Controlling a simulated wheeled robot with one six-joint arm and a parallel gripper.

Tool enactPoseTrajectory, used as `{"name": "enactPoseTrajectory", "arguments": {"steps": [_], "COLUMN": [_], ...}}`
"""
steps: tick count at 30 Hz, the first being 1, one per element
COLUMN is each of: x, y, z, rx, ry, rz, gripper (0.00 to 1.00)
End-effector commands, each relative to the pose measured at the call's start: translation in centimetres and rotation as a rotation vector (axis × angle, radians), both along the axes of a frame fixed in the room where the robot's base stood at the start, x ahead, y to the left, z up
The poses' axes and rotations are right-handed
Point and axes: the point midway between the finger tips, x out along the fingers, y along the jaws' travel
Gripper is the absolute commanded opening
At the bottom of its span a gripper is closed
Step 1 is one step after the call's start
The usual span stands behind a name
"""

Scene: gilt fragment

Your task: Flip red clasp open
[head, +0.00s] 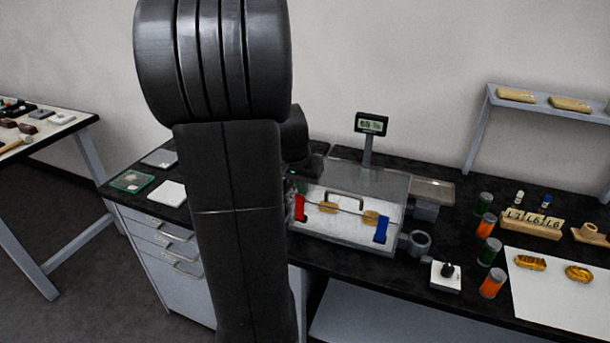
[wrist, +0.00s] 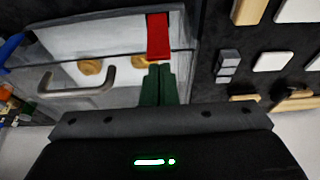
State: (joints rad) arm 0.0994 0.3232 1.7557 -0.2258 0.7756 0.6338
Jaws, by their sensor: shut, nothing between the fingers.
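The red clasp (head: 300,207) sits at the left end of the front of a clear-walled box (head: 350,246) on the dark bench. In the wrist view the red clasp (wrist: 158,36) is a flat red strip at the box's edge. My gripper (wrist: 158,70) has its dark green fingers closed together with nothing between them. The fingertips are right at the near end of the red clasp; I cannot tell whether they touch it. In the head view my arm hides most of the gripper.
Gold pieces (head: 328,207) lie inside. A small display (head: 371,124) stands behind. Several cans, a white mat (head: 560,300) and a black-knobbed block (head: 446,276) are to the right.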

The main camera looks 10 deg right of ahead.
Motion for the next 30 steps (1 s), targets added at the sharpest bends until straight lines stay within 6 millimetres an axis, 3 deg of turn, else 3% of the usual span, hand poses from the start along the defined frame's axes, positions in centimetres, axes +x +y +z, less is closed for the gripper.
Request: {"name": "enactPoseTrajectory", "arguments": {"steps": [30], "x": [-1.02], "y": [0.7], "z": [-0.17], "rx": [-0.034], "ry": [-0.051], "rz": [0.0], "gripper": [0.0]}}
